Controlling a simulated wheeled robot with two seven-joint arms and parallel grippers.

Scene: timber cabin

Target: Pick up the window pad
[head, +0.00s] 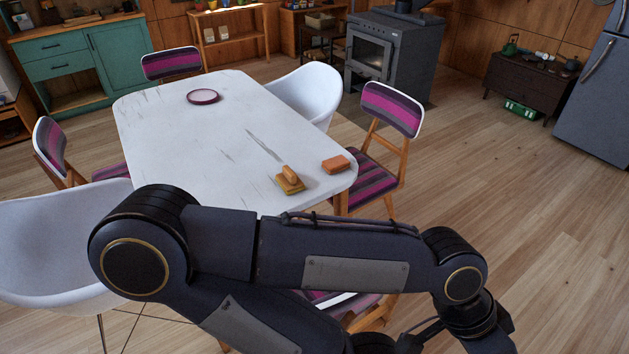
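A small yellowish pad with an orange-brown handle on top (289,181), which looks like the window pad, lies on the white table (190,135) near its front right part. An orange block (336,164) lies to its right, close to the table's right edge, apart from it. One of my arms stretches across the front of the view, below the pad. Neither gripper shows in the head view, so I cannot tell their state.
A dark-rimmed pinkish plate (203,97) lies at the table's far side. White chairs (309,93) and striped chairs (391,108) stand around the table. A stove (391,52) is behind. Open wooden floor (500,190) lies to the right.

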